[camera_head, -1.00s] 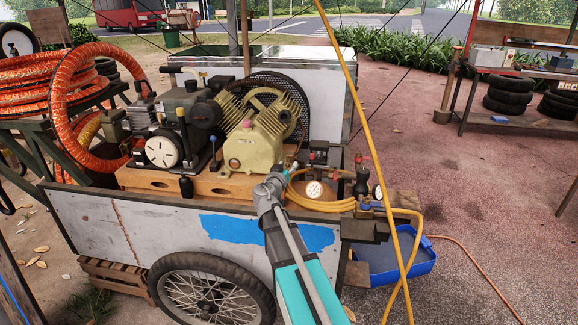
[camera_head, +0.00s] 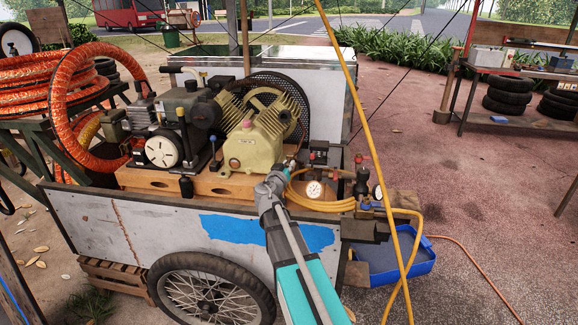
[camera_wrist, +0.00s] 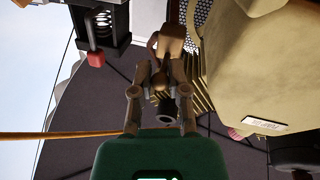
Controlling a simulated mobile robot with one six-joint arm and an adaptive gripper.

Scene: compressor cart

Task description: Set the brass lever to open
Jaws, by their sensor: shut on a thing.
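In the wrist view a brownish, brass-toned lever (camera_wrist: 171,40) stands at the fingertips, with part of it between them. My gripper (camera_wrist: 161,76) is shut on it, one finger on each side. A dark round fitting with a hole shows below, between the finger bases. In the head view my gripper (camera_head: 288,168) reaches the cart's fittings just right of the cream compressor head (camera_head: 252,142). There the lever is too small and too covered by my gripper to make out, and its open or closed setting cannot be told.
A pressure gauge (camera_head: 314,189) and a coiled yellow hose (camera_head: 330,205) lie close right of my gripper. A red-handled valve (camera_head: 362,159) stands beyond them. A yellow hose (camera_head: 376,150) hangs across the front right. The dark belt guard (camera_head: 283,95) is behind. A blue tray (camera_head: 412,275) sits low at right.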

